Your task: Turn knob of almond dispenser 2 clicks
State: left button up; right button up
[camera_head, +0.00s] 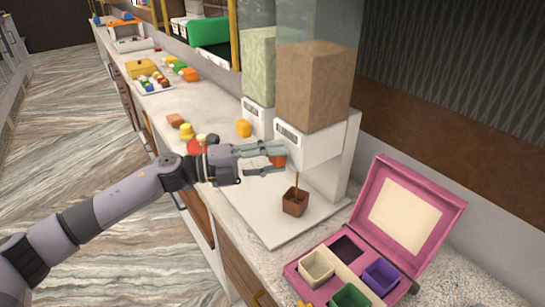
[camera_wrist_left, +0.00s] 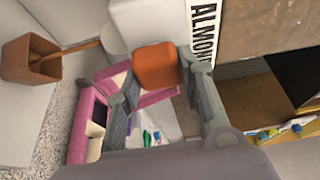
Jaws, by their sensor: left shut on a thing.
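The almond dispenser (camera_head: 312,90) is a white unit with a clear hopper of brown contents, standing on the counter; its label reads ALMON, cut off, in the left wrist view (camera_wrist_left: 203,28). Its orange-red knob (camera_head: 279,160) sticks out from the front and is partly hidden by my fingers. My left gripper (camera_head: 281,159) is shut on the knob, one finger on each side. The left wrist view shows the knob (camera_wrist_left: 155,66) between the two fingers. My right gripper is not in view.
An open pink box (camera_head: 420,185) with coloured cups is at the right. A second dispenser with green contents (camera_head: 258,68) stands behind. Several sweets lie further along the counter.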

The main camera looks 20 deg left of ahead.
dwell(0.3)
pick_arm(q)
jog(key=o, duration=1.2)
jog(key=shift+c, duration=0.2)
jog(key=shift+a, duration=0.1)
jog(key=v, duration=1.2)
